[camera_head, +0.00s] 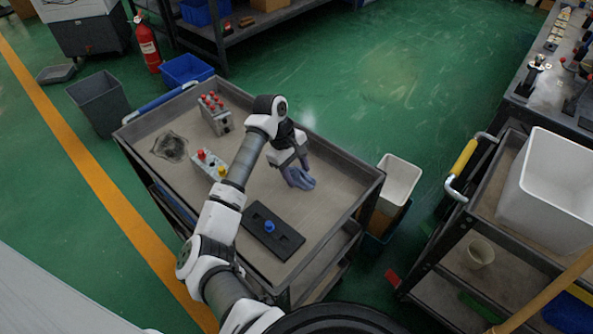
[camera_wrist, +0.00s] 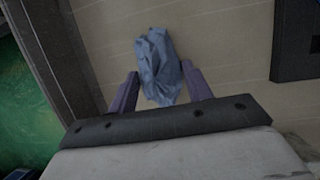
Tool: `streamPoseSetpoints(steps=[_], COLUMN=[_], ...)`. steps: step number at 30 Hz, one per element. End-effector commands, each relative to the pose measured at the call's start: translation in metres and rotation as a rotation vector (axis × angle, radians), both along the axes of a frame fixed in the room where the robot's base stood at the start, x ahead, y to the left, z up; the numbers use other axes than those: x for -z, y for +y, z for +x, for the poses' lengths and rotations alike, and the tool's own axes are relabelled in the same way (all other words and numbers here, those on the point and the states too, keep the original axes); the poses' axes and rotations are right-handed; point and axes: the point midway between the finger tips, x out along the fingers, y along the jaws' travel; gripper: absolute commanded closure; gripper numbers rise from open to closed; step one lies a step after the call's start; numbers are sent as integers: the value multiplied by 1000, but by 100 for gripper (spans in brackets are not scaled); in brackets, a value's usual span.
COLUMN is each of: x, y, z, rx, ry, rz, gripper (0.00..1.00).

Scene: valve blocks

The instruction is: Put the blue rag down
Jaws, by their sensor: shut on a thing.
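The blue rag (camera_head: 299,178) is crumpled and sits at my gripper's tip in the head view. It also shows in the wrist view (camera_wrist: 158,66), between the two purple fingers. My gripper (camera_head: 296,170) is shut on the rag, over the right part of the grey cart top (camera_head: 322,202). In the wrist view my gripper (camera_wrist: 160,85) points down at the cart's surface, near its edge. I cannot tell whether the rag's lower end touches the surface.
On the cart are a valve block with red knobs (camera_head: 214,112), another with red and yellow knobs (camera_head: 209,163), a black plate with a blue knob (camera_head: 270,231) and a dark rag (camera_head: 171,147). The surface around my gripper is clear. A white bin (camera_head: 399,178) stands beyond the cart's right edge.

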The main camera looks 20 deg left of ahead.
Motion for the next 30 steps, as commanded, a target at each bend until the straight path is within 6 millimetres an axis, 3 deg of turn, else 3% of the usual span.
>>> streamPoseSetpoints(steps=[1,6,17,23,30], x=[0,0,-6,-22,-73], y=[0,0,0,6,24], z=[0,0,0,1,2], rx=[0,-1,0,-2,-2], ry=[0,0,2,-3,-2], rz=[0,0,0,5,6], gripper=[49,29,29,29,29])
